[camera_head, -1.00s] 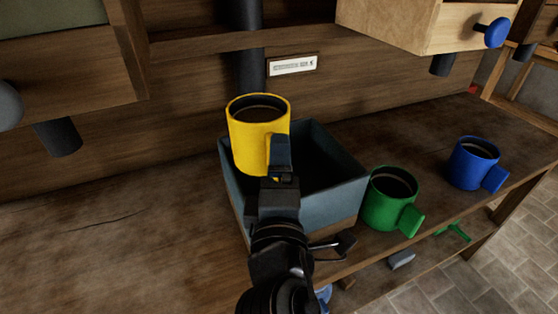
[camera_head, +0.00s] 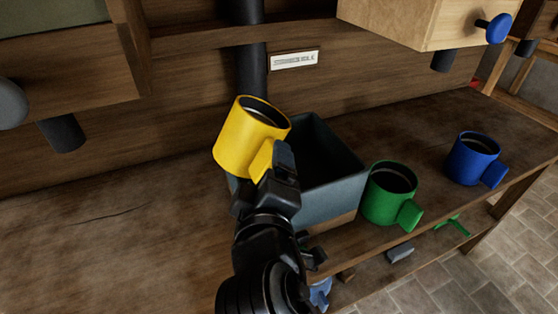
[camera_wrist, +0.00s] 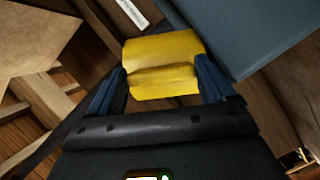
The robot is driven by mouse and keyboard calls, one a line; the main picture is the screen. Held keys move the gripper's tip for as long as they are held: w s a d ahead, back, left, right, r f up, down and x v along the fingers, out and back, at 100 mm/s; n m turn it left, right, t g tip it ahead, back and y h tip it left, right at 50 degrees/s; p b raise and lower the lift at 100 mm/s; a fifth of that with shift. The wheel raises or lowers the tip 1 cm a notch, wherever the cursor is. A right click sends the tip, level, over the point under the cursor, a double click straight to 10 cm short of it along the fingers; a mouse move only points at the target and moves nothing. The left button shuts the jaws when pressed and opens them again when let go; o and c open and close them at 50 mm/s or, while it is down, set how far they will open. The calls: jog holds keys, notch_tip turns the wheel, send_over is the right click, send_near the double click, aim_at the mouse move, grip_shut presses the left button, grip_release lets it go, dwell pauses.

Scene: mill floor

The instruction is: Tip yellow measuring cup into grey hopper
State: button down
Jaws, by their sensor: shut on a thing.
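The yellow measuring cup (camera_head: 240,142) is in the air at the upper left of the grey hopper (camera_head: 332,200), an open-topped blue-grey box on the bench. The cup leans to the right, its rim towards the hopper's side and its base at the lower left. Its inside looks dark; I see no stream leaving it. My gripper (camera_head: 276,160) is shut on the cup's handle. In the wrist view the yellow handle (camera_wrist: 163,82) sits between the two fingers, with the hopper's wall (camera_wrist: 245,30) at upper right. My gripper and the cup hide the hopper's left part.
A green cup (camera_head: 388,196) stands close to the hopper's right side, and a blue cup (camera_head: 472,158) stands farther right. A white label (camera_head: 295,60) is on the back board beside a dark vertical pipe (camera_head: 250,70). The bench's left part is bare.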

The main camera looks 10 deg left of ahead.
aim_at(273, 140)
notch_tip(273, 140, up, 2)
jog(key=m+g+y+p, duration=0.1)
jog(key=m+p, duration=0.1)
jog(key=m, duration=0.1)
jog(key=shift+a+r+m+g, duration=0.1)
jog(key=shift+a+m+g, duration=0.05)
jog(key=shift+m+g, duration=0.2)
jog(key=r+m+p, duration=0.1)
jog(key=d+m+g+y+p, duration=0.1)
jog(key=p, duration=0.1)
jog(key=w+d+r+m+g+p, duration=0.1)
jog(key=m+p, duration=0.1)
jog(key=shift+w+r+g+y, duration=0.1)
jog(key=shift+r+g+y, duration=0.2)
jog(key=shift+y, duration=0.1)
dwell(0.3)
jog(key=shift+r+m+y, duration=0.4)
jog(key=shift+r+m, duration=0.05)
jog(key=shift+m, duration=0.1)
dwell(0.6)
